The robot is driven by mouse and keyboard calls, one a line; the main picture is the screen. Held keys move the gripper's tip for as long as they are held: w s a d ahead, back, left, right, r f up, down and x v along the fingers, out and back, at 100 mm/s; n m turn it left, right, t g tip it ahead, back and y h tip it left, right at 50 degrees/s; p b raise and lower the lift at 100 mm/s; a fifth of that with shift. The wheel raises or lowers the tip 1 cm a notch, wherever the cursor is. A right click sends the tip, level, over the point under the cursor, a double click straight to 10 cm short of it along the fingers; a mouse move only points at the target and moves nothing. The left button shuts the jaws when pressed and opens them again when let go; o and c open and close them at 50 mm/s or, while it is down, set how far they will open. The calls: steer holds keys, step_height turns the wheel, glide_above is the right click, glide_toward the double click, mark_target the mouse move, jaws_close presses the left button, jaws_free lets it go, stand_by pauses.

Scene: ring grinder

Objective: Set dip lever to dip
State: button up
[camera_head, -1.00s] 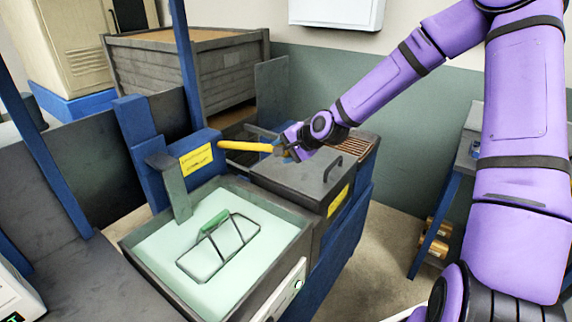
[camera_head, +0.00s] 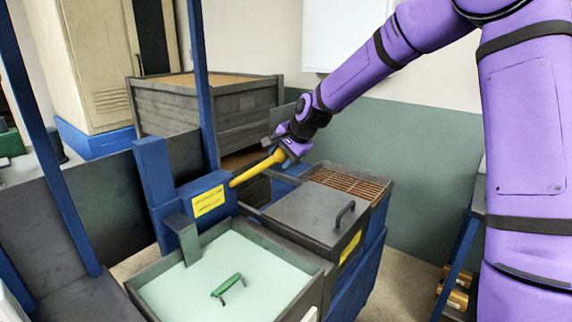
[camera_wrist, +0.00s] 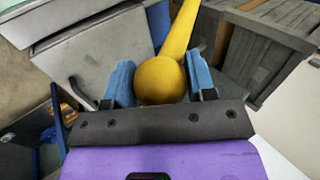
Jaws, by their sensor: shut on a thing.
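The dip lever (camera_head: 258,168) is a yellow bar that rises from a blue box with a yellow label (camera_head: 208,201) toward the upper right. My gripper (camera_head: 288,155) is at the lever's far end. In the wrist view, the lever's round yellow knob (camera_wrist: 160,80) sits between the two blue fingers of my gripper (camera_wrist: 160,86), which are shut on it. A green handle (camera_head: 228,286) shows above the pale liquid in the open tank (camera_head: 300,302); the wire frame below it is hidden by the liquid.
A grey lidded tank (camera_head: 310,216) with a dark handle stands right of the lever, with a brown grate (camera_head: 347,183) behind it. A blue post (camera_head: 203,85) rises left of the lever. A large grey crate (camera_head: 188,115) stands behind.

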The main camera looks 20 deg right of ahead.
steer(key=shift+w+a+r, duration=0.15)
steer(key=shift+w+r, duration=0.15)
steer(key=shift+r, duration=0.15)
steer(key=shift+w+r, duration=0.1)
steer(key=shift+r, duration=0.05)
steer(key=o, duration=1.3)
steer(key=shift+a, duration=0.1)
steer(key=v, duration=1)
steer(key=shift+s+d+r, duration=0.15)
steer(key=shift+s+d, duration=0.05)
steer(key=shift+s, duration=0.05)
